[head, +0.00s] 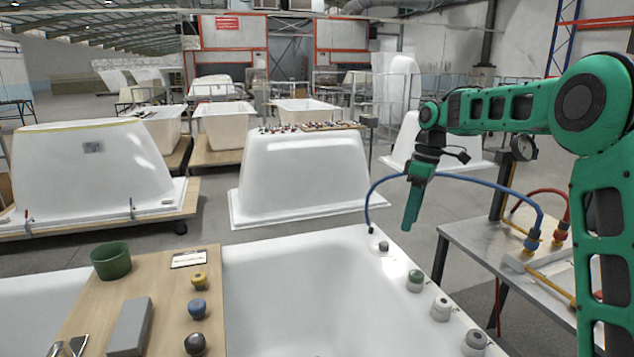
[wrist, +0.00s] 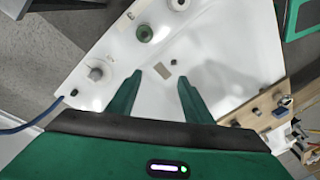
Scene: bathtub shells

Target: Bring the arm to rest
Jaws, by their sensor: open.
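My green arm reaches in from the right in the head view. My gripper (head: 411,222) hangs pointing down above the back right corner of the near white bathtub shell (head: 290,265). In the wrist view my gripper (wrist: 160,95) has its two green fingers spread apart, with nothing between them but the white shell surface below. The fingers look clear of the knobs on the shell's rim. In the head view the fingers overlap one another, so the gap does not show there.
Knobs, among them a green-ringed one (head: 415,280), line the shell's right rim. A blue hose (head: 470,180) arcs behind my gripper to a metal side table (head: 480,250). A wooden board (head: 145,275) across the shell holds a green cup (head: 111,262), a grey block (head: 130,327) and several knobs.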

